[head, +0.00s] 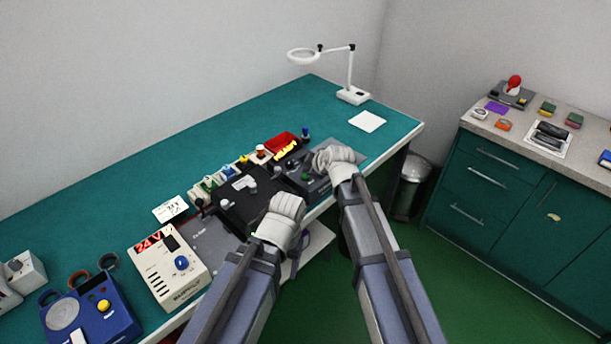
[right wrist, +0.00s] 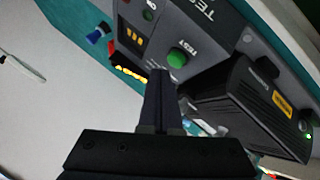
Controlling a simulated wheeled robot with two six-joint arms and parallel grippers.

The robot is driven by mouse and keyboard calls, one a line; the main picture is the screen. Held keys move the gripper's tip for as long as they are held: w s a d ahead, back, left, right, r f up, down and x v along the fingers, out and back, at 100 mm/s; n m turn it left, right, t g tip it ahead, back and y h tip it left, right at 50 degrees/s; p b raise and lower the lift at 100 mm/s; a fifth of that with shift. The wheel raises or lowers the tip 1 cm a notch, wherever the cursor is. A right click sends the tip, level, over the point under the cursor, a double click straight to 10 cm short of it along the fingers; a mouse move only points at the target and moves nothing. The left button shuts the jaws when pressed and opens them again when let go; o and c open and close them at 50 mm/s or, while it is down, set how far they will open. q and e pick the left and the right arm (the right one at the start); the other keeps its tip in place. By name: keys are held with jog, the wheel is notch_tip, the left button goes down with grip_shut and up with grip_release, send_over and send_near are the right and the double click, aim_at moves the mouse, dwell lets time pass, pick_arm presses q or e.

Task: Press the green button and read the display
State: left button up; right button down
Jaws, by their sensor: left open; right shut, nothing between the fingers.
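The green button (right wrist: 176,59), marked TEST, sits on a dark grey tester (right wrist: 215,40) in the right wrist view. A small dark window with orange marks (right wrist: 134,38), perhaps the display, lies left of the button; I cannot read it. The tester also shows in the head view (head: 305,181), partly hidden by my right gripper (head: 334,158). My right gripper (right wrist: 161,76) is shut and empty, its tip close to the button in the picture; contact cannot be told. My left gripper (head: 285,210) is open, near the bench's front edge beside a black unit (head: 242,200).
The black unit with a yellow label (right wrist: 245,90) adjoins the tester. A red bin (head: 280,143) and several coloured small parts stand behind. A beige supply (head: 168,270) reading 24 V and a blue device (head: 90,312) are at left. The back of the green bench (head: 210,150) is clear.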

aim_at(308, 180)
dwell(0.4)
jog(key=shift+f+b, duration=0.45)
jog(key=shift+f+b, duration=0.4)
dwell(0.6)
dwell(0.3)
jog(key=shift+r+p, duration=0.85)
jog(key=shift+r, duration=0.05)
notch_tip(308, 180, up, 5)
jog(key=p, duration=0.5)
